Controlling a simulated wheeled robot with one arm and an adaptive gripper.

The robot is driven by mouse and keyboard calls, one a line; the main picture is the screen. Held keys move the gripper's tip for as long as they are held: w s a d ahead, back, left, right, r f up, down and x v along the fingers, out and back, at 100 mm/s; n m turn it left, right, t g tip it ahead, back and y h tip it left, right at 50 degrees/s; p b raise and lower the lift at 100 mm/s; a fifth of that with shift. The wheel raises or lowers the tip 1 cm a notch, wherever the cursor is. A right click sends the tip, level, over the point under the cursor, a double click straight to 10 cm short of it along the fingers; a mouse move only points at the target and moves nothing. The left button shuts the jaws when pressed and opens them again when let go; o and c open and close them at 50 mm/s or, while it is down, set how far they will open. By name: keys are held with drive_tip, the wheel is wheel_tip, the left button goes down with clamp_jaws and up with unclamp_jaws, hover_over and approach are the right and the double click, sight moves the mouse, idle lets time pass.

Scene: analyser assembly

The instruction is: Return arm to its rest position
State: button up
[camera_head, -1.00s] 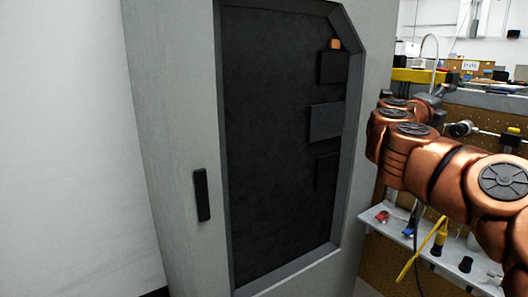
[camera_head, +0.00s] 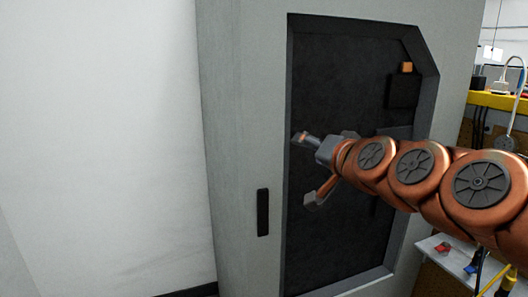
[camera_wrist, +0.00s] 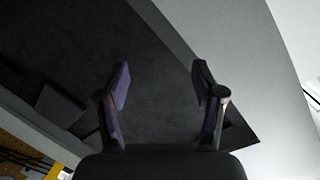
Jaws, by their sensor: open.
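My gripper (camera_head: 303,168) is open and empty, with its two fingers spread apart. In the head view my copper arm reaches in from the right edge, and the gripper is in front of the dark recessed panel of a tall grey cabinet (camera_head: 238,110). In the wrist view my gripper's fingers (camera_wrist: 160,85) stand apart with nothing between them, and the dark panel (camera_wrist: 150,50) lies beyond them. I cannot tell how far the fingertips are from the panel.
The cabinet has a black handle (camera_head: 263,212) at its left edge and a small orange block (camera_head: 406,67) at upper right. A white wall (camera_head: 100,120) is on the left. A shelf (camera_head: 445,257) with small items and a yellow-edged bench (camera_head: 492,100) stand at right.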

drive_tip(key=s+a+f+n+g+h+p, duration=0.15)
drive_tip(key=s+f+n+g, duration=0.25)
drive_tip(key=s+f+g, duration=0.75)
drive_tip(key=s+d+f+g+h+p, duration=0.1)
drive_tip(key=s+d+f, duration=0.2)
drive_tip(key=s+f, duration=0.2)
drive_tip(key=s+d+f+g+h+p, duration=0.1)
drive_tip(key=s+d+f+g, duration=0.1)
drive_tip(key=s, duration=0.9)
drive_tip(key=s+d+f+g+h, duration=0.1)
drive_tip(key=s+d+f+g, duration=0.1)
drive_tip(key=s+d+f, duration=0.2)
drive_tip(key=s+f, duration=0.3)
drive_tip(key=s, duration=0.1)
drive_tip(key=shift+s+d+f+h+p, duration=0.15)
drive_tip(key=shift+s+f+h+p, duration=0.2)
drive_tip(key=shift+s+p, duration=0.05)
drive_tip(key=shift+c, duration=0.3)
